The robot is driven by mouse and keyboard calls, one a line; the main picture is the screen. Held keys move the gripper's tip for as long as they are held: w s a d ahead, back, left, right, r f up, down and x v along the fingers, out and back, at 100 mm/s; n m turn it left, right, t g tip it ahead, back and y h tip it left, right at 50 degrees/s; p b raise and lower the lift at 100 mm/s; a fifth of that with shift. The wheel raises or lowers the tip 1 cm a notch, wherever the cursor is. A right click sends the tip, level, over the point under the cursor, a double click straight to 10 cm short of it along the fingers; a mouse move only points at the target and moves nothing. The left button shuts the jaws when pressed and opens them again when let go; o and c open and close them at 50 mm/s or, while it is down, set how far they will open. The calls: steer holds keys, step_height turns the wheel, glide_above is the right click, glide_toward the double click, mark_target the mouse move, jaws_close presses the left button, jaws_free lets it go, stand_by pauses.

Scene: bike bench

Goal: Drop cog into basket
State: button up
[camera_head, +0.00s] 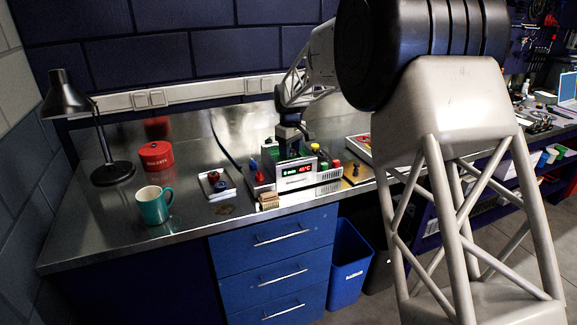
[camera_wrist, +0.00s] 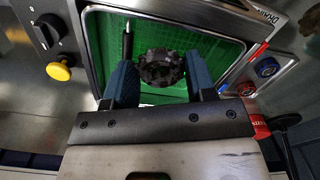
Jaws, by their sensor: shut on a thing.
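The cog (camera_wrist: 160,67) is a dark, mottled, toothed disc between the blue fingers of my gripper (camera_wrist: 158,72) in the wrist view. My gripper is shut on it. Behind the cog is the green basket (camera_wrist: 217,58), set within a metal-rimmed tank. The cog lies inside the basket's outline; its height above the basket floor is hard to tell. In the head view my gripper (camera_head: 291,148) points down over the boxy machine with a lit display (camera_head: 296,174), where some green of the basket shows. The cog is hidden there.
A dark rod (camera_wrist: 128,40) stands by the basket's far left side. A yellow knob (camera_wrist: 59,71) is left of the tank. On the bench are a teal mug (camera_head: 153,205), a red tin (camera_head: 156,157), a lamp (camera_head: 108,172) and a small tray (camera_head: 217,184).

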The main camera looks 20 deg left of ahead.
steer(key=o, duration=1)
steer(key=shift+r, duration=0.1)
step_height(320, 180, up, 8)
steer(key=shift+f, duration=0.15)
stand_by(0.7)
